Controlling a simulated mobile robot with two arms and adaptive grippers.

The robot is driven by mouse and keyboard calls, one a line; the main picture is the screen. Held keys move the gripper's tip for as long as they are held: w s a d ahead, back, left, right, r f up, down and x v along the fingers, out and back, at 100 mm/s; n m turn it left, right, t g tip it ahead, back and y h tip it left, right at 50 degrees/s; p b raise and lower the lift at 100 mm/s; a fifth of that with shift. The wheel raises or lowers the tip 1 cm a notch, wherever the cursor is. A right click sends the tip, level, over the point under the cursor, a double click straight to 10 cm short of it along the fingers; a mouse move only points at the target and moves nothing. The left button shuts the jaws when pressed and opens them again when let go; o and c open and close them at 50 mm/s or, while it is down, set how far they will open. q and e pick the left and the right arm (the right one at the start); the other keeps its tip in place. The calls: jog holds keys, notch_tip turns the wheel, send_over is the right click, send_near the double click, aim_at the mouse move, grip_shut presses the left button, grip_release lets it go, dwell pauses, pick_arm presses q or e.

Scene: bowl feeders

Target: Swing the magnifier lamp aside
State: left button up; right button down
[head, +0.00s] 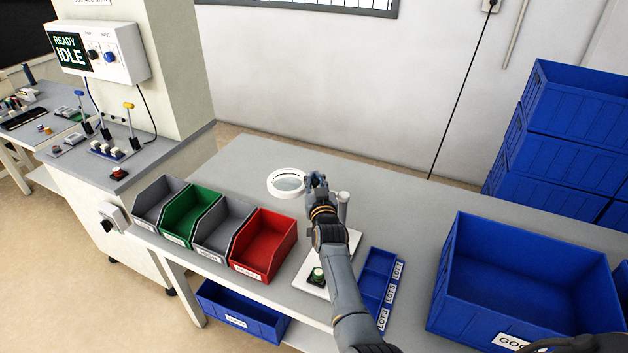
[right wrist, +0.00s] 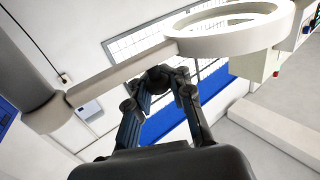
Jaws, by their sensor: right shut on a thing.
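The magnifier lamp's white ring head (head: 287,182) is over the table behind the bins, left of my right gripper (head: 316,182). Its grey post (head: 343,203) stands just right of the gripper, on a white base plate (head: 352,241). In the right wrist view the ring (right wrist: 185,46) is at the upper right, and the lamp's arm (right wrist: 125,78) runs left to the thick post (right wrist: 28,60). My fingers and wrist hide part of the lamp's arm in the head view.
Grey, green and red bins (head: 264,243) line the table's left front. A green-and-black part (head: 317,275) sits on the base plate. A blue lot tray (head: 376,276) and a large blue crate (head: 520,275) stand to the right. The table's back strip is clear.

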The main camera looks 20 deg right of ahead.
jog(key=shift+s+d+f, duration=0.1)
jog(key=shift+d, duration=0.2)
jog(key=c, duration=1.5)
grip_release()
jog(key=o, duration=0.3)
jog(key=shift+s+d, duration=0.15)
jog(key=shift+d, duration=0.05)
jog(key=shift+a, duration=0.15)
jog(key=shift+a+r, duration=0.1)
jog(key=shift+r, duration=0.1)
notch_tip(320, 180, up, 10)
jog(key=shift+f, duration=0.1)
jog(key=shift+d, duration=0.2)
